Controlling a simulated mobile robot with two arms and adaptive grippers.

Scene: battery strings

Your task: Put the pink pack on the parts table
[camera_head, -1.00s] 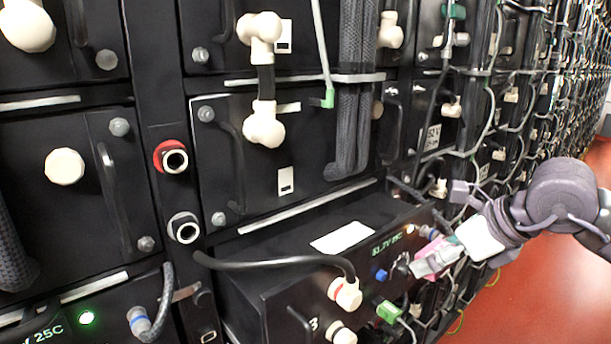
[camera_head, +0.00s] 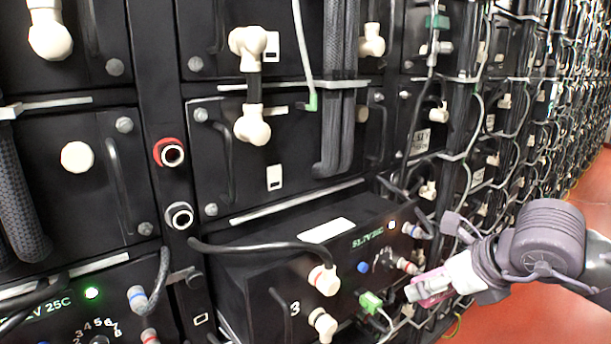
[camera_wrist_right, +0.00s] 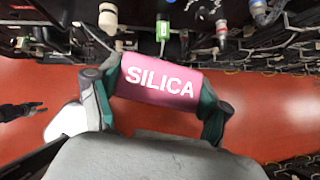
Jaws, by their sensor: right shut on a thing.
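The pink pack (camera_head: 437,281) is in my right gripper (camera_head: 430,288), in front of the racks at the lower right of the head view. In the right wrist view the pack (camera_wrist_right: 158,82) shows the word SILICA and lies between the two fingers, which press on its ends. It is clear of the floor. The parts table is not in the head view, and I cannot make it out in the wrist view. My left gripper is not in the head view.
A black battery module (camera_head: 260,262) with cables and white connectors juts out of the rack beside the pack. A green plug (camera_head: 371,302) sits on its front. Racks run away to the upper right. The red floor (camera_head: 530,318) at the right is clear.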

